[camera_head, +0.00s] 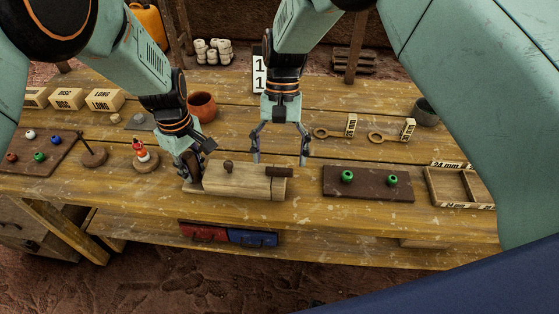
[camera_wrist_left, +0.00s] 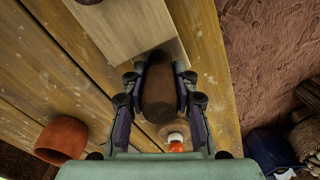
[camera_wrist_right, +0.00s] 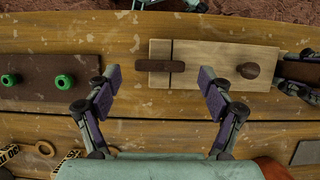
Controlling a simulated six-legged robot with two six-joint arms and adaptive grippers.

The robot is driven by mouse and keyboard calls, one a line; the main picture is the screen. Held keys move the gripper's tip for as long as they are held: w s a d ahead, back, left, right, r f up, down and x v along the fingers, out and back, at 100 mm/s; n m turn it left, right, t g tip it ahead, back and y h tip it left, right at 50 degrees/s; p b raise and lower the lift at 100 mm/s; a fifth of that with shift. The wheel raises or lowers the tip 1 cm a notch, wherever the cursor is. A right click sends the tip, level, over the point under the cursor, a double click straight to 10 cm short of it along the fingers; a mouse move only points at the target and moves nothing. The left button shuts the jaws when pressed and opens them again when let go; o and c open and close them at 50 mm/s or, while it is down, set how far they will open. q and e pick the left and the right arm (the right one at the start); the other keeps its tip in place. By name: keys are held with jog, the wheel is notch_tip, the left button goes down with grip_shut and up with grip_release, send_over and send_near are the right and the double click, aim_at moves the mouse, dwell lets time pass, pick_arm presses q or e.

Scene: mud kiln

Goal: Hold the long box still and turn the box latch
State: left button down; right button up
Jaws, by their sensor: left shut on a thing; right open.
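The pale wooden long box (camera_head: 236,176) lies on the workbench with a knob (camera_head: 228,166) on its lid. The dark brown box latch (camera_head: 279,171) is at its right end; in the right wrist view the latch (camera_wrist_right: 160,66) lies across the lid seam. My left gripper (camera_head: 190,163) is at the box's left end, shut on a dark brown handle (camera_wrist_left: 158,95) that sticks out there. My right gripper (camera_head: 280,158) is open and empty behind the latch; in the right wrist view the latch shows between its spread fingers, not touched.
A dark board with green knobs (camera_head: 362,182) lies right of the box, then a divided wooden tray (camera_head: 457,187). A stand with red and white pieces (camera_head: 143,158) is close on the left. An orange-brown pot (camera_head: 201,106) and wooden rings (camera_head: 380,138) are behind.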

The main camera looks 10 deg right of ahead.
jog(key=v, duration=1)
jog(key=shift+d+r, duration=0.1)
pick_arm(q)
jog(key=c, duration=1)
grip_release()
jog(key=shift+o, duration=0.2)
pick_arm(e)
notch_tip(320, 180, up, 4)
jog(key=shift+f, duration=0.1)
pick_arm(q)
jog(key=shift+r, duration=0.1)
notch_tip(320, 180, up, 12)
jog(key=shift+f, duration=0.1)
pick_arm(e)
jog(key=shift+w, duration=0.1)
